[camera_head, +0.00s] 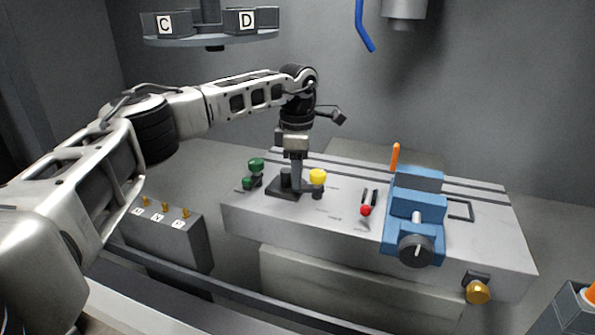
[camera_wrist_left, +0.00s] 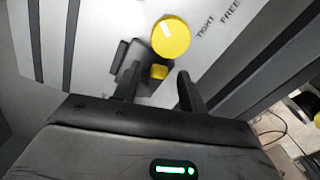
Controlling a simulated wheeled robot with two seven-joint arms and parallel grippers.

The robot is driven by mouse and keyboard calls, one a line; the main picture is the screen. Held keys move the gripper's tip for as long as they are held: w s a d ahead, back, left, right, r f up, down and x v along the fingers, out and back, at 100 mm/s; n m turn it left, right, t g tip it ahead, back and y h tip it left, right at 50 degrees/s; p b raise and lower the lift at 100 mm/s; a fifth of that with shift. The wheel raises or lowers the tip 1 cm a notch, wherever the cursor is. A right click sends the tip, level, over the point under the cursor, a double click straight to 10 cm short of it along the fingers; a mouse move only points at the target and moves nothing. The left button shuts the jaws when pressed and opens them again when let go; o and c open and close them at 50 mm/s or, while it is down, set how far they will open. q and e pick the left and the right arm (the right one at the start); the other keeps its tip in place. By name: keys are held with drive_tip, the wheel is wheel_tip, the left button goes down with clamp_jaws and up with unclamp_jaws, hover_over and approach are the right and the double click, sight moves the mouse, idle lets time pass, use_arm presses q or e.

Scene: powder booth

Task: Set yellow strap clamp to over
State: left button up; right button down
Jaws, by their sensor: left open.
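The yellow strap clamp (camera_head: 317,177) is a round yellow knob on the grey bench, beside a dark block. In the left wrist view its yellow knob (camera_wrist_left: 171,38) has a white mark, and a smaller yellow piece shows below it. The words TIGHT and FREE are printed to the right of the knob. My left gripper (camera_head: 297,186) points down at the bench, just left of the yellow knob. In the wrist view its two fingers (camera_wrist_left: 157,82) are apart with nothing clearly held, and the knob is beyond their tips. My right gripper is not in view.
The bench (camera_head: 500,230) also carries green knobs (camera_head: 256,164) at left, a red knob (camera_head: 365,210), and a blue vise (camera_head: 415,215) with an orange handle at right. A grey box with labelled brass toggles (camera_head: 165,213) stands front left. A hanging plate (camera_head: 210,40) bears blocks C and D.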

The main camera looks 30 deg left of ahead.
use_arm(q)
drive_tip(key=shift+f, duration=0.55)
clamp_jaws()
drive_tip(key=shift+w+a+r+m+p, duration=0.15)
drive_tip(key=shift+w+m+p, duration=0.15)
drive_tip(key=shift+m+p, duration=0.4)
drive_tip(key=shift+w+a+m, duration=0.1)
drive_tip(key=shift+w+m, duration=0.25)
drive_tip(key=shift+m, duration=0.75)
unclamp_jaws()
wheel_tip(320, 180, up, 16)
drive_tip(key=shift+b, duration=0.4)
